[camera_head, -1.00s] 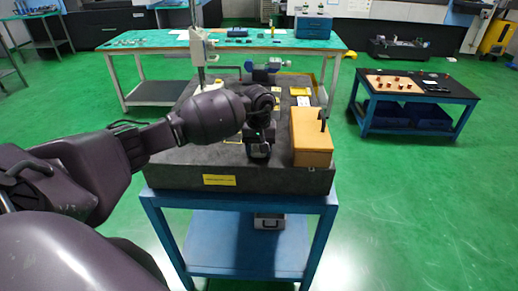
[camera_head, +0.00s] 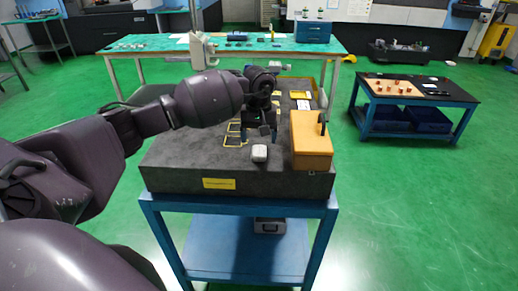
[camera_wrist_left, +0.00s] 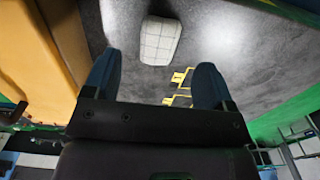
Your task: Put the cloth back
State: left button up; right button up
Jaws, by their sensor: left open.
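A small white folded cloth (camera_head: 260,153) with a grid pattern lies on the dark stone slab (camera_head: 170,178), near its front edge. It also shows in the left wrist view (camera_wrist_left: 160,41), beyond the fingertips. My left gripper (camera_head: 260,136) is open and empty just behind the cloth, apart from it. Its two blue fingers (camera_wrist_left: 157,78) stand wide apart in the left wrist view, with bare slab between them. My right gripper is not in view.
An orange-yellow box (camera_head: 312,143) with a dark handle stands on the slab right of the cloth. Yellow outlines (camera_head: 235,131) mark the slab left of the gripper. A grey stand (camera_head: 200,50) rises at the back. The slab's front left is clear.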

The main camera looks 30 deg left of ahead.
aim_at(259, 153)
pick_arm(q)
jog(key=shift+r, duration=2.95)
